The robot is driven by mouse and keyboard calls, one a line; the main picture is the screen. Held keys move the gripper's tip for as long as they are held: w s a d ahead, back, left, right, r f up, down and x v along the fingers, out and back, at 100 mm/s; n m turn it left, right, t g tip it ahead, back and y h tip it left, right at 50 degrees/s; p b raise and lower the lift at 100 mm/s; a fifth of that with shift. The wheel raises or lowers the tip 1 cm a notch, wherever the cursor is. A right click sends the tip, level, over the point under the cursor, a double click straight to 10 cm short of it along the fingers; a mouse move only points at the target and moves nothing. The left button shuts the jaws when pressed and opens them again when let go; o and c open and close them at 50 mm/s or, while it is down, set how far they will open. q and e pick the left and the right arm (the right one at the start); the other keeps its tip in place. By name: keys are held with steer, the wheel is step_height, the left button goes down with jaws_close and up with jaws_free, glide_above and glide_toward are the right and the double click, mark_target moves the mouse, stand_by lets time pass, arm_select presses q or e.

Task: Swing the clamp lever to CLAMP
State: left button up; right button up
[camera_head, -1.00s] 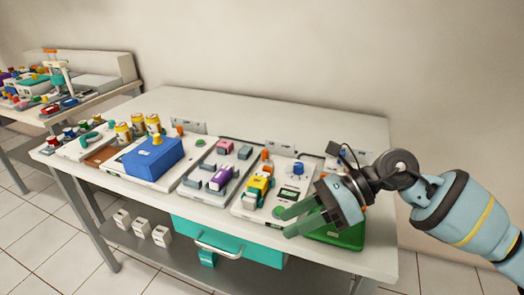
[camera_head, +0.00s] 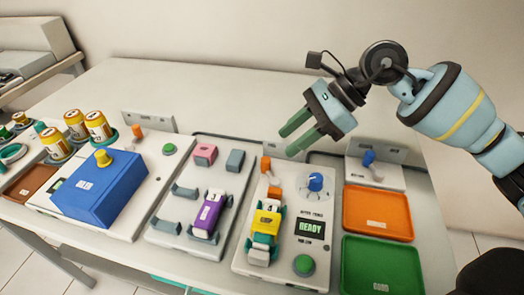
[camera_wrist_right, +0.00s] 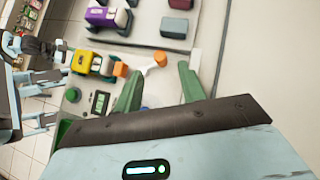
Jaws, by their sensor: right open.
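The clamp station is a white panel (camera_head: 240,262) holding a small yellow, white and teal part (camera_head: 263,228). An orange-ended lever (camera_head: 266,164) stands at its back, with an orange block (camera_head: 274,192) just in front. In the right wrist view the lever (camera_wrist_right: 158,60) has a pale arm and lies just beyond the fingertips, between their lines. My right gripper (camera_head: 287,143) is open and empty, its green fingers above and behind the lever, apparently apart from it. It also shows in the wrist view (camera_wrist_right: 159,70). No CLAMP label is readable. My left gripper is not in view.
On the same panel are a blue knob (camera_head: 315,182), a READY display (camera_head: 311,228) and a green button (camera_head: 304,264). To the right are an orange tray (camera_head: 378,212) and a green tray (camera_head: 382,265). A purple part (camera_head: 207,214) sits in the panel to the left. The table behind is clear.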

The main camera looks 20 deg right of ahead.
mark_target(266, 159)
steer(key=shift+a+f, duration=0.15)
steer(key=shift+a, duration=0.05)
steer(key=x, duration=0.7)
steer(key=shift+a+f, duration=0.1)
steer(key=shift+a, duration=0.05)
jaws_close()
